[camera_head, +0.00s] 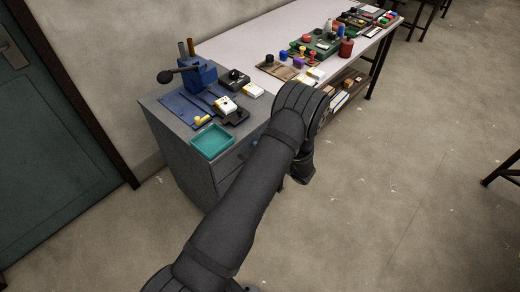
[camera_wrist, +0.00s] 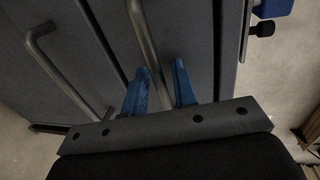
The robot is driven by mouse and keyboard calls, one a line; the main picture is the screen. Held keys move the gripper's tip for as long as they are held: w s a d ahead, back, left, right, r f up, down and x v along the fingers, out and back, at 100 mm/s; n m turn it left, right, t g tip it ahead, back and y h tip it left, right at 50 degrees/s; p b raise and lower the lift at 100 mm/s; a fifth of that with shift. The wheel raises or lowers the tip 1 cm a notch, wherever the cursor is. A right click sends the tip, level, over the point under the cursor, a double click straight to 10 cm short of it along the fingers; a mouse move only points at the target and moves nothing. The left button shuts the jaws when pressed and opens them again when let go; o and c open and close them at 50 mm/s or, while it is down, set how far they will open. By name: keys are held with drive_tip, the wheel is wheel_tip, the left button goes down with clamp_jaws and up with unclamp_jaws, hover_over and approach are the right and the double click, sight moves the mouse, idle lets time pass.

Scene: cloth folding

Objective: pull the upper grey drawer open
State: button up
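The upper grey drawer (camera_head: 232,157) is in the front of the grey cabinet in the head view, partly hidden by my arm. In the wrist view its front (camera_wrist: 205,45) fills the middle, with a metal bar handle (camera_wrist: 147,35). My gripper (camera_wrist: 161,68) has two blue fingers, one on each side of this handle. The fingers stand apart with the bar between them. The bar looks closer to the left finger; I cannot tell whether they touch. In the head view my arm hides the handle and fingertips.
A second drawer handle (camera_wrist: 45,55) is left in the wrist view. On the cabinet top stand a teal tray (camera_head: 212,141) and a blue vise (camera_head: 199,74). A white table (camera_head: 235,47) with several small items adjoins it. The floor (camera_head: 400,170) to the right is clear.

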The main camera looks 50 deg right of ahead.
drive_tip(key=shift+c, duration=0.3)
clamp_jaws()
drive_tip(key=f+v, duration=0.2)
drive_tip(key=v, duration=1.1)
drive_tip(key=shift+s+f, duration=0.3)
drive_tip(key=shift+f, duration=0.05)
drive_tip(key=shift+o, duration=0.3)
unclamp_jaws()
drive_tip(key=v, duration=1.7)
drive_tip(key=shift+s, duration=0.25)
